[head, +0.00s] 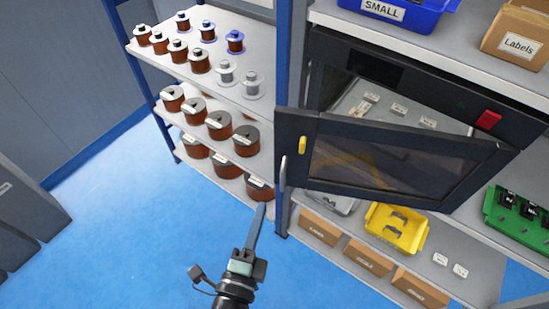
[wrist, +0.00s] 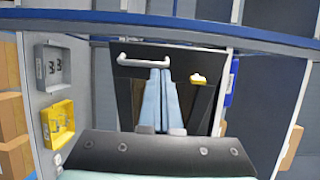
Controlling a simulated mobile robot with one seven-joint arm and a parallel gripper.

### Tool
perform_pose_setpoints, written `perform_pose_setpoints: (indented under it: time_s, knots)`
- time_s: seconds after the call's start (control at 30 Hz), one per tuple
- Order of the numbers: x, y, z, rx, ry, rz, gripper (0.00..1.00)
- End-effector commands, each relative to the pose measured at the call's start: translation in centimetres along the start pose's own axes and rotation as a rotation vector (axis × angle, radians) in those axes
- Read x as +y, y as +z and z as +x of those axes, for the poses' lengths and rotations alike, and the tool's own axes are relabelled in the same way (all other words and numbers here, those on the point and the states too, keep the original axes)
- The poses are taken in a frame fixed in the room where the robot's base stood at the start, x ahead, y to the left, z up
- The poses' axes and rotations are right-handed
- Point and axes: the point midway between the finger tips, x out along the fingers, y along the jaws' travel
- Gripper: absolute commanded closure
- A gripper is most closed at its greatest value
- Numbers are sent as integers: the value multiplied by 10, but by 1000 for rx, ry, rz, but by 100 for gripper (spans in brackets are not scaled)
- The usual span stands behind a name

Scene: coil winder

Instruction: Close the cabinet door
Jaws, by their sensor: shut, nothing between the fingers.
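The cabinet door (head: 385,163) has a dark frame and a see-through window. It stands partly open, its free left edge swung out from the dark cabinet (head: 420,75). A silver bar handle (head: 283,172) and a yellow latch (head: 302,145) sit near that edge. In the wrist view the handle (wrist: 157,60) and yellow latch (wrist: 199,79) show ahead of the fingers. My gripper (head: 262,208) is shut and empty, left of and below the handle in the head view. Its pale blue fingers (wrist: 160,73) lie together in the wrist view. I cannot tell whether they touch the door.
Shelves of copper spools (head: 218,124) stand left of the cabinet. Below the door are a yellow bin (head: 408,240) and cardboard boxes (head: 366,257). A green tray (head: 520,216) is at right. A blue bin (head: 425,14) sits above. The blue floor (head: 130,210) at left is clear.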

Motion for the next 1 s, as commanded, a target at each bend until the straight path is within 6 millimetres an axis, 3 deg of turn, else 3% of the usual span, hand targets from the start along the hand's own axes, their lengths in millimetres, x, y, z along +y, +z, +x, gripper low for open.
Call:
perform_pose_setpoints:
  time_s: [0.4, 0.6, 0.8, 1.0]
  knots:
    - [-3, 2, 82, -1, -6, 0, 100]
    - [-3, 1, 114, -1, -6, 1, 100]
    - [-2, 1, 129, -1, -5, -1, 100]
    - [-3, 1, 132, -2, -5, 0, 100]
